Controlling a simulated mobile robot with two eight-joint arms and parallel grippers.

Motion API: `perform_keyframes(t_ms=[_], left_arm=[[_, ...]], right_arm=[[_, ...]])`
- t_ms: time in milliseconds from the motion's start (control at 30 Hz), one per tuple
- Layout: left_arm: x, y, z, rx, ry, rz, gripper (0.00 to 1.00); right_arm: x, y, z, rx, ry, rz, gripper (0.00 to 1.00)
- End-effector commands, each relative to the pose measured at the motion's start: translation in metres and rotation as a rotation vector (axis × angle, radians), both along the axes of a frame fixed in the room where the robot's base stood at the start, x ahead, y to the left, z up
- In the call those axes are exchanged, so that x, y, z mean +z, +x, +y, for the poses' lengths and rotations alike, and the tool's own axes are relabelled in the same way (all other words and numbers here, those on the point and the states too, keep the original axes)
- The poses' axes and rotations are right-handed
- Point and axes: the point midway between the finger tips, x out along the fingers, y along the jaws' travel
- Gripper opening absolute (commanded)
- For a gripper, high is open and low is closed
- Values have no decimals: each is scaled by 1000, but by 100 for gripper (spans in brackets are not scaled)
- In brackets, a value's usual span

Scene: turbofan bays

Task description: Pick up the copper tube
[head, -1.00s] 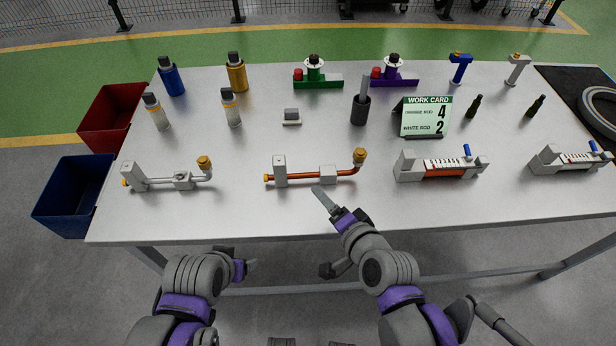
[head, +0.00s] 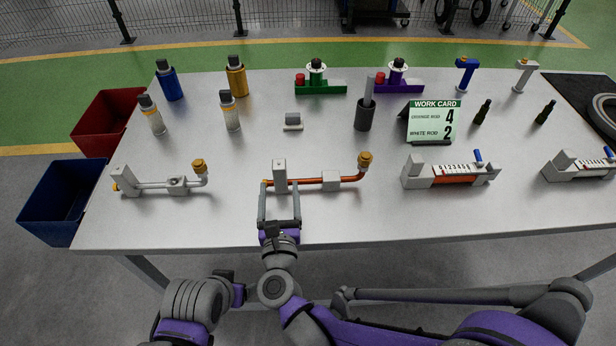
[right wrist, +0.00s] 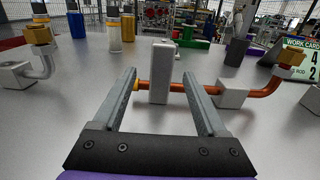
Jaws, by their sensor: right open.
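The copper tube (head: 310,181) lies across a grey upright block (head: 280,175) and a low grey block (head: 331,180) on the table. Its right end bends up to a brass fitting (head: 364,160). My right gripper (head: 279,190) is open at the tube's left part, its two fingers either side of the upright block. In the right wrist view the open, empty fingers (right wrist: 161,85) point at the upright block, and the tube (right wrist: 263,90) shows on the right. My left gripper (head: 238,292) is low, off the table's front edge; its jaws are unclear.
A silver tube (head: 155,185) on similar blocks lies to the left. A gauge block with an orange rod (head: 453,179) stands to the right. A work card (head: 433,122) and a dark cup (head: 364,115) stand behind. Blue (head: 58,195) and red (head: 95,128) bins sit off the left edge.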

Motion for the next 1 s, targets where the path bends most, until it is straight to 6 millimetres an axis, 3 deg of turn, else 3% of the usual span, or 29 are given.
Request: perform_keyframes(t_ms=[167,433,700,1000], left_arm=[[1,0,0,0,0,0,75],[5,0,0,0,0,-1,75],[5,0,0,0,0,-1,75],[5,0,0,0,0,-1,75]], right_arm=[[1,13,1,0,-1,0,75],[4,52,5,0,-2,0,75],[4,56,7,2,-2,0,75],[4,56,7,2,-2,0,21]])
